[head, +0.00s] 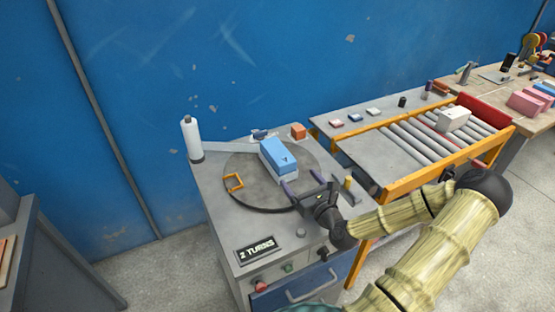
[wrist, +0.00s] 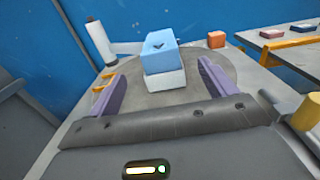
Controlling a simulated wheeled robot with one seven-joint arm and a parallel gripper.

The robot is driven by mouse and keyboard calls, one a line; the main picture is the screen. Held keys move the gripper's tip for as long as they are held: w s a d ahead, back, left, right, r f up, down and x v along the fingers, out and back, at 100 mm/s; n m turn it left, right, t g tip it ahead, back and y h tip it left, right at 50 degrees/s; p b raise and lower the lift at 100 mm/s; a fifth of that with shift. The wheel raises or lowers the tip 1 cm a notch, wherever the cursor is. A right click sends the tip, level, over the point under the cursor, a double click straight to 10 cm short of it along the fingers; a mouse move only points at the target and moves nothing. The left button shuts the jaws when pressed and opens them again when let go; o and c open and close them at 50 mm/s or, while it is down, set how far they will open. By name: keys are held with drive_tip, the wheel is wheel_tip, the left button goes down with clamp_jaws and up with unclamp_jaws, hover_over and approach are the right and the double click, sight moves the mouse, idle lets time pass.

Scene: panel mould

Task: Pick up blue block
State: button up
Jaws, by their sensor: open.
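The blue block (head: 278,153) sits on top of a white block (head: 284,175) on the round grey turntable (head: 250,190). A dark mark shows on the blue block's top. In the wrist view the blue block (wrist: 160,52) is ahead of my gripper, stacked on the white block (wrist: 164,80). My gripper (head: 306,184) is open and empty, on the near right side of the stack. Its two purple fingers (wrist: 163,90) point toward the stack, one on either side in the picture. Whether they reach the blocks is hard to tell; they look short of them.
On the turntable's left lies an orange square frame (head: 233,183). A white cylinder (head: 192,138) with a grey arm stands at the back left corner. An orange cube (head: 298,131) is behind the stack. A yellow peg (head: 348,184) stands right of my gripper. A roller conveyor (head: 415,140) is farther right.

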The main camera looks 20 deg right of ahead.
sight(281, 154)
drive_tip(key=w, duration=0.8)
drive_tip(key=shift+s+d, duration=0.15)
drive_tip(key=shift+d, duration=0.1)
drive_tip(key=shift+w+a+p, duration=0.25)
drive_tip(key=shift+w+p, duration=0.1)
drive_tip(key=w, duration=0.4)
drive_tip(key=shift+w+a+r+p, duration=0.1)
drive_tip(key=shift+a+r+p, duration=0.05)
drive_tip(key=shift+a+p, duration=0.2)
drive_tip(key=shift+w+d, duration=0.1)
drive_tip(key=shift+w, duration=0.1)
drive_tip(key=c, duration=1.5)
wheel_tip(281, 154, up, 10)
drive_tip(key=shift+r, duration=0.1)
